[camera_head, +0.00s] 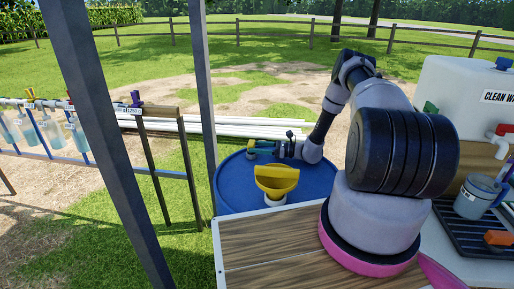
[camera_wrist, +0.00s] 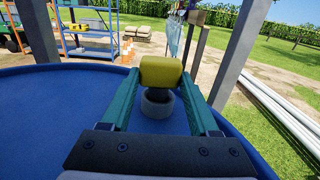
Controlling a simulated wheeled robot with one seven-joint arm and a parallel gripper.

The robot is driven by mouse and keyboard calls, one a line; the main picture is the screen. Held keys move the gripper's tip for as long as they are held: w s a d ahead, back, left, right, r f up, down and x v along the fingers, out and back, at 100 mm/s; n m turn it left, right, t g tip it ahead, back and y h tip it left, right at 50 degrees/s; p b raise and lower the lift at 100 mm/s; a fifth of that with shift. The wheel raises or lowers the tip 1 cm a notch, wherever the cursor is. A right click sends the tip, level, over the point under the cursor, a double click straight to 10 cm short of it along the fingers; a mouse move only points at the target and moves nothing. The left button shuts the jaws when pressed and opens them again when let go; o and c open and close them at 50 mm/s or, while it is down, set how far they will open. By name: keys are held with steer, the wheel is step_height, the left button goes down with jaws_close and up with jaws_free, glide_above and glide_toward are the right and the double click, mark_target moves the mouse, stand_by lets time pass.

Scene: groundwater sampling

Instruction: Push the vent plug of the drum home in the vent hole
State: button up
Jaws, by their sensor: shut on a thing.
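The yellow vent plug (camera_wrist: 161,71) is between the teal fingertips of my gripper (camera_wrist: 160,75), which is shut on it. A dark lower part of the plug shows beneath the yellow head. The pale grey collar of the vent hole (camera_wrist: 157,108) stands on the blue drum top (camera_wrist: 60,115), under the plug in the wrist view. The dark part meets the collar's opening in the picture; I cannot tell how deep it sits. In the head view my gripper (camera_head: 264,147) is low over the far left part of the drum top (camera_head: 234,190), with the plug (camera_head: 251,145) small at its tip.
A yellow funnel (camera_head: 277,180) stands in a white fitting on the near part of the drum. A grey post (camera_head: 203,100) rises beside the drum at left. A wooden table (camera_head: 265,245) lies in front, and a clean-water tank (camera_head: 465,85) is at right.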

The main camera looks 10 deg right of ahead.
steer(key=shift+s+f, duration=0.1)
steer(key=shift+f, duration=0.3)
stand_by(0.4)
steer(key=shift+s+f, duration=0.3)
steer(key=shift+f, duration=0.3)
stand_by(1.5)
steer(key=o, duration=1.4)
steer(key=shift+d, duration=0.1)
steer(key=shift+d+r, duration=0.1)
steer(key=shift+d, duration=0.45)
steer(key=v, duration=0.6)
steer(key=r+v, duration=0.1)
steer(key=v, duration=0.2)
steer(key=shift+d+r, duration=0.1)
steer(key=shift+d, duration=0.3)
